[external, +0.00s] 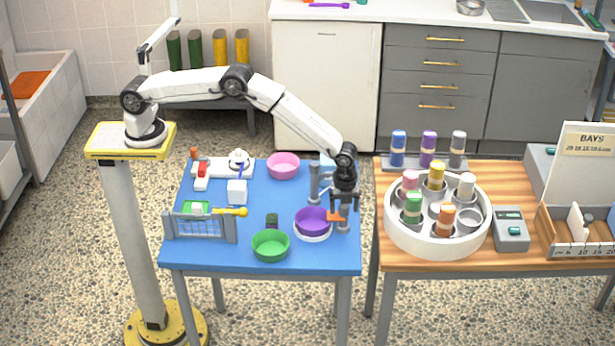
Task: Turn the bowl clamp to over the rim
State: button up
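A purple bowl (311,221) sits upright in a white round holder (314,238) near the right edge of the blue table. A small orange piece (336,217), which looks like the bowl clamp, is at the right side of the bowl, beside a grey post (344,222). I cannot tell whether it lies over the rim or just beside it. My gripper (343,206) points down at the post, just above and right of the orange piece. The fingers overlap the post and the clamp in this view, so their opening and any contact are unclear.
A grey upright stand (314,182) is close left of my gripper. A green bowl (270,245), a pink bowl (283,165) and a wire rack (202,226) with a yellow tool (232,211) share the table. A round bottle carousel (402,235) stands on the wooden table to the right.

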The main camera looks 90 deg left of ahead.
jog(key=shift+r, duration=0.2)
jog(key=shift+r, duration=3.75)
jog(key=shift+s+a+r, duration=0.2)
jog(key=shift+s+r, duration=0.05)
jog(key=s+a+r+n+t, duration=0.1)
jog(key=s+a+r+n, duration=0.3)
jog(key=s, duration=0.2)
jog(key=s+a+r+n, duration=0.3)
jog(key=s+n, duration=0.2)
jog(key=s, duration=0.1)
jog(key=s+a+n, duration=0.2)
jog(key=s+n, duration=0.1)
jog(key=s, duration=0.6)
jog(key=s+a+n+t, duration=0.1)
jog(key=s+n, duration=0.3)
jog(key=s, duration=0.5)
jog(key=shift+a+r, duration=0.35)
jog(key=shift+a, duration=0.4)
